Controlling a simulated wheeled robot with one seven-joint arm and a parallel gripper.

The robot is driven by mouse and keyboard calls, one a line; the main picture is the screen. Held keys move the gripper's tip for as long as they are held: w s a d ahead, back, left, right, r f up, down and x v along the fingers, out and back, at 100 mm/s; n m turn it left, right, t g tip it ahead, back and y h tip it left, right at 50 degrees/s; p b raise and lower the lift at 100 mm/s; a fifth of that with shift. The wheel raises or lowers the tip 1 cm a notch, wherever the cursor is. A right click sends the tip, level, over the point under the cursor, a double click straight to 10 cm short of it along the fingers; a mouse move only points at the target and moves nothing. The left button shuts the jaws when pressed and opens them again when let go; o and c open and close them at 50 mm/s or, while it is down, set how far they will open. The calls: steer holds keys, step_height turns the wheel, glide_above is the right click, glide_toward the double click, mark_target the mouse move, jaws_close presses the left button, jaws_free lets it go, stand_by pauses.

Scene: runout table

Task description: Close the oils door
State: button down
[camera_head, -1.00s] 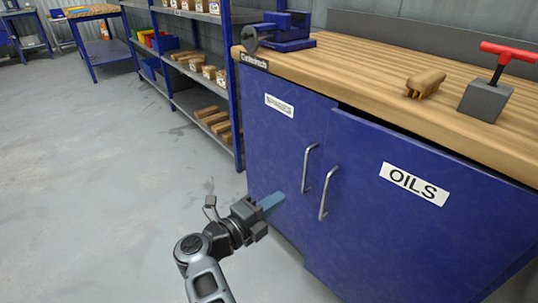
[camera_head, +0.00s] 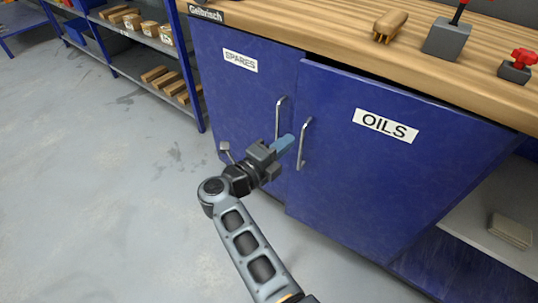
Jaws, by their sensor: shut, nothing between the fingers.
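The oils door (camera_head: 362,180) is a blue panel with a white OILS label and a silver handle (camera_head: 303,144) near its left edge. It stands slightly ajar, with a dark gap along its top edge and its face a little forward of the spares door. My gripper (camera_head: 286,143) is shut and empty, its bluish fingertips just left of the oils handle, in front of the doors. Whether the fingertips touch the handle or door, I cannot tell. The spares door (camera_head: 232,105) to the left looks closed, with its own handle (camera_head: 279,118).
The wooden worktop (camera_head: 330,32) above holds a brush-like wooden item (camera_head: 389,26), a grey block (camera_head: 447,39) and a red-knobbed block (camera_head: 516,67). An open shelf (camera_head: 480,225) with a beige item (camera_head: 510,230) is at right. Clear grey floor (camera_head: 100,200) lies left.

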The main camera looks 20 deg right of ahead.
mark_target(303, 130)
steer(key=shift+x, duration=1.95)
steer(key=shift+w, duration=0.1)
